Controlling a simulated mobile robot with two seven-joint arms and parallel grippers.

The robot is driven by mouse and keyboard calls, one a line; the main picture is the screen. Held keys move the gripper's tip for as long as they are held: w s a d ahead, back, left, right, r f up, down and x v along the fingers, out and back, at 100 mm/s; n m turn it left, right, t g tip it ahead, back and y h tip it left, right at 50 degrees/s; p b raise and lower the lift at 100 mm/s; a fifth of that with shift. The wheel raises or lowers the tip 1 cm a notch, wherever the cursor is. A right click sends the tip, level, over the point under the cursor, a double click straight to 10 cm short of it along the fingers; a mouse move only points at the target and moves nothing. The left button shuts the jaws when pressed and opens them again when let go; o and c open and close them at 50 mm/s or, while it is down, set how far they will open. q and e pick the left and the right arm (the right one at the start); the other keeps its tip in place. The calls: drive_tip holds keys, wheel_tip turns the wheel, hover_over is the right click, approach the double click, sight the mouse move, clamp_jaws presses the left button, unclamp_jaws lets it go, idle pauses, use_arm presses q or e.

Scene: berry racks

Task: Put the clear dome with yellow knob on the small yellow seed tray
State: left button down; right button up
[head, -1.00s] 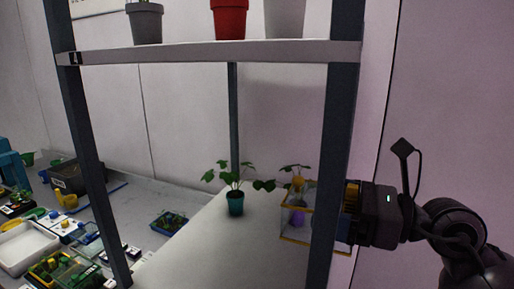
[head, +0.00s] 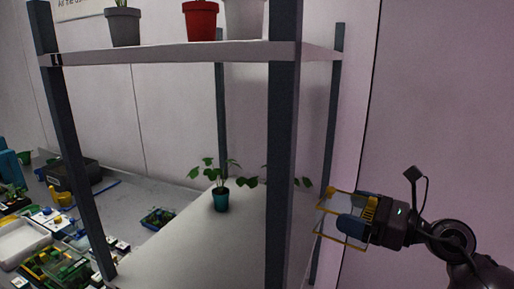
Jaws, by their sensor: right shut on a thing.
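My right gripper (head: 366,222) comes in from the right and is shut on a clear box-like dome with yellow edges (head: 318,226). The dome is tilted and held in the air to the right of the rack's near post. A yellow knob-like part (head: 331,190) shows at its upper left, and a blue finger-like part overlaps its clear side. A yellow-edged tray with green plants (head: 42,270) is at the lower left; I cannot tell whether it is the small yellow seed tray. My left gripper is not in view.
A rack with dark posts (head: 280,150) and a white upper shelf (head: 170,53) stands close in front. A potted plant (head: 221,200) sits on its lower white shelf (head: 190,250). A cluttered bench with a blue tray (head: 158,219) and white tray (head: 25,240) lies left.

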drive_tip(key=w+d+f+m+t+h, duration=0.25)
drive_tip(key=d+f, duration=0.25)
drive_tip(key=d, duration=0.5)
drive_tip(key=w+d+f+m+t+h, duration=0.25)
drive_tip(key=d+f, duration=0.35)
drive_tip(key=d, duration=0.4)
drive_tip(key=w+d+f+m+t+h, duration=0.1)
drive_tip(key=w+d+f+m+h, duration=0.3)
drive_tip(key=d, duration=0.6)
drive_tip(key=w+d+r+t+h, duration=0.15)
drive_tip(key=d+r+h, duration=0.25)
drive_tip(key=r, duration=0.5)
drive_tip(key=shift+s+d+r+m+g+h, duration=0.6)
drive_tip(key=shift+s+d+m+g+h, duration=0.9)
drive_tip(key=shift+d+m+h, duration=3.75)
drive_tip(key=s+a+f+n+t+y, duration=0.1)
drive_tip(key=s+a+f+n+y, duration=0.15)
drive_tip(key=a+f, duration=0.6)
drive_tip(key=s+a+f+n+t+y, duration=0.1)
drive_tip(key=a+f+n+t, duration=0.2)
drive_tip(key=a, duration=1)
drive_tip(key=s+a+n+y, duration=0.1)
drive_tip(key=s+a, duration=0.3)
drive_tip(key=a, duration=0.6)
drive_tip(key=s+a+n+y, duration=0.2)
drive_tip(key=s+a+y, duration=0.2)
drive_tip(key=a, duration=0.7)
drive_tip(key=shift+s+a+f+g, duration=0.25)
drive_tip(key=shift+s+g, duration=0.2)
drive_tip(key=shift+s, duration=0.35)
